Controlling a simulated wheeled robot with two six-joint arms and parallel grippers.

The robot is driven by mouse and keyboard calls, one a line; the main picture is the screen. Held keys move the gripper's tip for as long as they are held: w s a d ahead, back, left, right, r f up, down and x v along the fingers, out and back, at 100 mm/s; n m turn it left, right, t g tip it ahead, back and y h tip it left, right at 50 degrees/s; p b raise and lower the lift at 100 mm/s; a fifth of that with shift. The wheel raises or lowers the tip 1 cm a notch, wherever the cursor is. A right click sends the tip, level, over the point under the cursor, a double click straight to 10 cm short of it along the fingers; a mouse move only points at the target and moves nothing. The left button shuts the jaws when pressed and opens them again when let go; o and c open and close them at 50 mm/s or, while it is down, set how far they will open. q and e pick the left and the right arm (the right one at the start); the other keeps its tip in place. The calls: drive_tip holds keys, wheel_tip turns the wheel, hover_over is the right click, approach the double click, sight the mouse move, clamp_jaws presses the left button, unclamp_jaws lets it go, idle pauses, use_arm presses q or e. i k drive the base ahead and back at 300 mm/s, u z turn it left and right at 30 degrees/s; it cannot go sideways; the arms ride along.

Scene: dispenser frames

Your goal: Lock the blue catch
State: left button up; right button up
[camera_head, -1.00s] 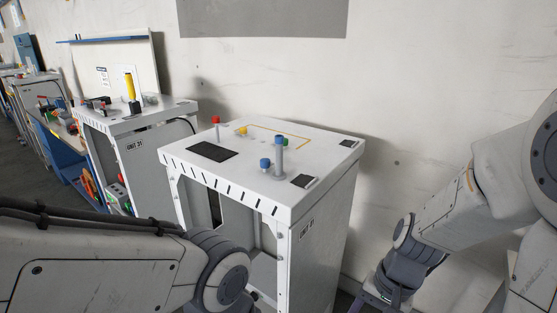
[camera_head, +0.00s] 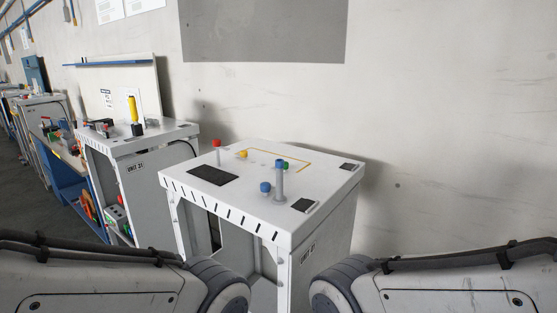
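The white dispenser frame (camera_head: 240,180) stands ahead of me, its top face in full view. Near its front right is a short blue knob (camera_head: 265,188), apparently the blue catch. Right behind it rises a grey post with a blue cap (camera_head: 280,164). I cannot tell whether the catch is locked. Only links of my two arms show, at the lower left and lower right. Both of my grippers are out of view, and no arm part touches the catch.
On the same top are a red-capped pin (camera_head: 216,144), a yellow knob (camera_head: 243,154), a green knob (camera_head: 285,166) and a dark mesh pad (camera_head: 213,175). Another unit (camera_head: 150,135) with a yellow handle (camera_head: 133,108) stands left. A wall is behind.

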sight(266, 187)
drive_tip(key=u, duration=0.1)
drive_tip(key=k, duration=1.1)
drive_tip(key=u, duration=1.15)
drive_tip(key=i, duration=1.3)
drive_tip(key=z, duration=0.75)
drive_tip(key=i, duration=0.6)
drive_tip(key=z, duration=0.55)
